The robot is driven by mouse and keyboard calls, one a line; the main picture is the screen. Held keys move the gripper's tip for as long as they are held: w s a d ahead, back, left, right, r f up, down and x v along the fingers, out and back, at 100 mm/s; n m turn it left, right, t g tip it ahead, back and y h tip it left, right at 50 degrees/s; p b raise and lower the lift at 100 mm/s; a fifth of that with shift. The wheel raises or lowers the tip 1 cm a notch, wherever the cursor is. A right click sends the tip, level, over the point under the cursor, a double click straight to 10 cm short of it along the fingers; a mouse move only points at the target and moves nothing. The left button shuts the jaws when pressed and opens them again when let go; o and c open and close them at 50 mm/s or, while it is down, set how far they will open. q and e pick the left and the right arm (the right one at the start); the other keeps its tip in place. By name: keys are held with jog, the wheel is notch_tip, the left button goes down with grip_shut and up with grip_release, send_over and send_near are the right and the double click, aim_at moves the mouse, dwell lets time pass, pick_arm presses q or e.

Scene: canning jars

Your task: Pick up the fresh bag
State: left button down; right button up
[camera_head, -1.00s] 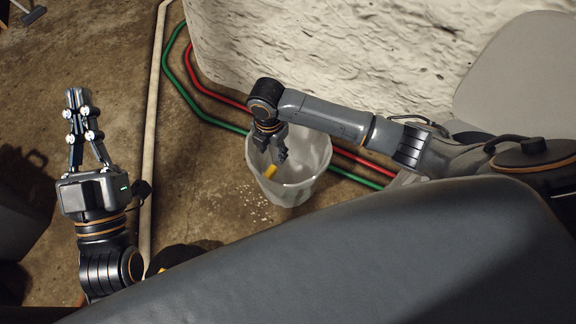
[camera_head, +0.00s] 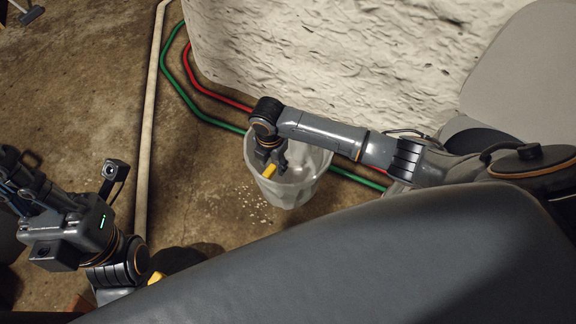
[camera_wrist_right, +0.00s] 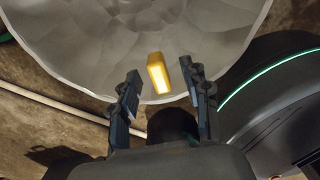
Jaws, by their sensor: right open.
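A pale, whitish, crumpled-looking bin or bag-lined bucket (camera_head: 285,190) stands on the floor by the wall. I cannot tell whether its pale surface is the fresh bag. It also fills the top of the right wrist view (camera_wrist_right: 90,35). My right gripper (camera_head: 272,166) is open, pointing down at the bin's mouth. A small yellow block (camera_wrist_right: 158,73) shows between its open fingers in the right wrist view; whether they touch it is unclear. My left gripper (camera_head: 14,182) is at the lower left, away from the bin, its fingers dark and partly overlapping.
A red hose (camera_head: 212,92) and a green hose (camera_head: 180,92) run along the floor behind the bin. A pale pipe (camera_head: 149,120) crosses the floor at left. A rough white wall (camera_head: 330,50) rises behind. White crumbs (camera_head: 258,208) lie beside the bin.

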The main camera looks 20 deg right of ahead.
aim_at(272, 167)
jog(key=f+b, duration=0.2)
jog(key=f, duration=0.1)
jog(key=f+b, duration=0.1)
jog(key=shift+w+a+f, duration=0.15)
jog(key=shift+a+f, duration=0.05)
jog(key=shift+a, duration=0.05)
jog(key=shift+f+b, duration=0.3)
jog(key=shift+f, duration=0.15)
jog(key=shift+r, duration=0.1)
grip_shut()
